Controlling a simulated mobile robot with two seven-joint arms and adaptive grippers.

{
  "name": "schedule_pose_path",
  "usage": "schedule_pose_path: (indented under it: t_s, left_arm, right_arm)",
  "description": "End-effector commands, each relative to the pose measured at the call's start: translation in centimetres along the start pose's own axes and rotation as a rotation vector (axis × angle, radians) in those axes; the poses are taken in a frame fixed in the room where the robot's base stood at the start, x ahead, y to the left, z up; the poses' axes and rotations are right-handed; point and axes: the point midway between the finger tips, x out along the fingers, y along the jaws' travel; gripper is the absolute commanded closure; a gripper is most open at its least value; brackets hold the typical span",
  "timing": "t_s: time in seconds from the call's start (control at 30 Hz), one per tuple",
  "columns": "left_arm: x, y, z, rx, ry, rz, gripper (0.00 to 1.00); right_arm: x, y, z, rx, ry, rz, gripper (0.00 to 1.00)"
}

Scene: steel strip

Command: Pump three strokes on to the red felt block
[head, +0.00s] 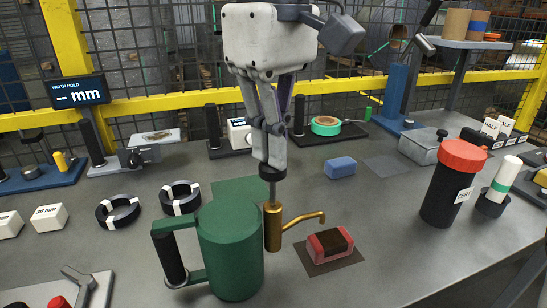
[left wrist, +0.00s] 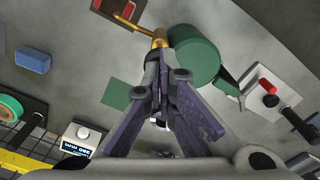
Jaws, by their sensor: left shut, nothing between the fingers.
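The red felt block (head: 318,248) lies on a dark mat right of the pump; its top has a dark brown patch. It also shows at the top edge of the left wrist view (left wrist: 101,5). The brass pump (head: 273,228) stands upright against the green can (head: 228,250), its curved spout pointing right toward the block. A thin rod rises from the pump to a dark knob (head: 271,173). My left gripper (head: 270,160) is shut and points down at the knob, its fingertips at or touching it; exact contact is unclear. My right gripper is out of view.
A blue block (head: 340,167) lies behind the felt block. A black canister with a red lid (head: 464,156) stands at the right. Two dark rings (head: 118,211) (head: 180,197) lie left of the can. The bench between block and canister is clear.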

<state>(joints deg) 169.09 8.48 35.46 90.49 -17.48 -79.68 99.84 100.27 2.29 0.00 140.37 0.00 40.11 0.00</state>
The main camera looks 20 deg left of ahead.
Motion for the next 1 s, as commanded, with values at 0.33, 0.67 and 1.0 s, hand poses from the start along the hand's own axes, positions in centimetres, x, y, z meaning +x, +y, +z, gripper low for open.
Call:
schedule_pose_path:
  t_s: [0.33,0.67,1.0]
  left_arm:
    - [0.0,0.0,0.0,0.0,-0.001,0.0,1.0]
    - [2.8,0.0,0.0,0.001,-0.001,-0.001,1.0]
    - [3.4,0.0,0.0,0.001,-0.001,-0.002,1.0]
  right_arm:
    - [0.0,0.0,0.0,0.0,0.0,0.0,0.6]
    - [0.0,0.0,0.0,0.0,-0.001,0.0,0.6]
    - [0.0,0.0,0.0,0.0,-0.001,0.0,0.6]
